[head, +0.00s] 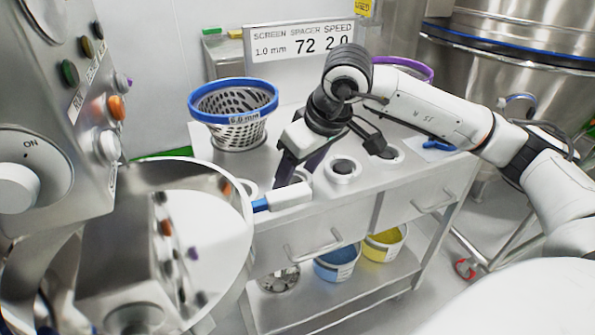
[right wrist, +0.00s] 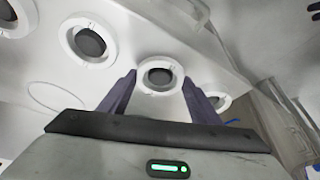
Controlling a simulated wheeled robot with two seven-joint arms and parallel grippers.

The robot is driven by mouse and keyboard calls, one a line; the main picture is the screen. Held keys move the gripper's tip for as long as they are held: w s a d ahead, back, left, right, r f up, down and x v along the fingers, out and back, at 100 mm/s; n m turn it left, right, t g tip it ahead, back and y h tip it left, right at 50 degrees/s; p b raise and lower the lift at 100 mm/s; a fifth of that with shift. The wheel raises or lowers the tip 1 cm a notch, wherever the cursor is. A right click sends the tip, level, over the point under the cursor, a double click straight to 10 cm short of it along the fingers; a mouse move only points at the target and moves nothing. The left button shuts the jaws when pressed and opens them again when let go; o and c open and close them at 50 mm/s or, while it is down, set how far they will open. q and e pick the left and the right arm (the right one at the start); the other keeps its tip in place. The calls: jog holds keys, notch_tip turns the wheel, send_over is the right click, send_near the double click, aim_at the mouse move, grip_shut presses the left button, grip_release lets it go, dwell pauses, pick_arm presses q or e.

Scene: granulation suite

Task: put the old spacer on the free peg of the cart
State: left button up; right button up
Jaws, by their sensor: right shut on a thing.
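My right gripper (head: 338,160) reaches down over the top of the grey cart (head: 415,172). In the right wrist view, its two dark fingers stand on either side of a white ring-shaped spacer (right wrist: 160,75) and are shut on it. The spacer (head: 342,168) has a dark round centre and is upright-facing, at or just above the cart top. I cannot tell whether it is around a peg. Similar white rings with dark centres show beside it, one to the left (right wrist: 88,42) and one to the right (head: 390,153). My left gripper is not in view.
A blue-rimmed basket (head: 235,105) stands on the cart's left side, and a purple-rimmed one (head: 405,68) behind my arm. A sign (head: 300,42) reads spacer 72. A steel bowl (head: 190,215) and control panel (head: 65,120) are at left. Buckets (head: 337,262) sit on the lower shelf.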

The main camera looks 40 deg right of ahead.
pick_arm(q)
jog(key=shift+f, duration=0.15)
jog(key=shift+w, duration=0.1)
pick_arm(e)
jog(key=o, duration=1)
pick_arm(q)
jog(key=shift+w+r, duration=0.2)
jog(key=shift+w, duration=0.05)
pick_arm(e)
jog(key=shift+o, duration=0.9)
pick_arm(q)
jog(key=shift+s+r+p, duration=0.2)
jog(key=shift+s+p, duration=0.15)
pick_arm(e)
jog(key=v, duration=1)
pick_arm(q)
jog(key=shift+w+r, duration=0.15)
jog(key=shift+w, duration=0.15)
pick_arm(e)
jog(key=shift+s+r, duration=0.1)
jog(key=shift+s, duration=0.05)
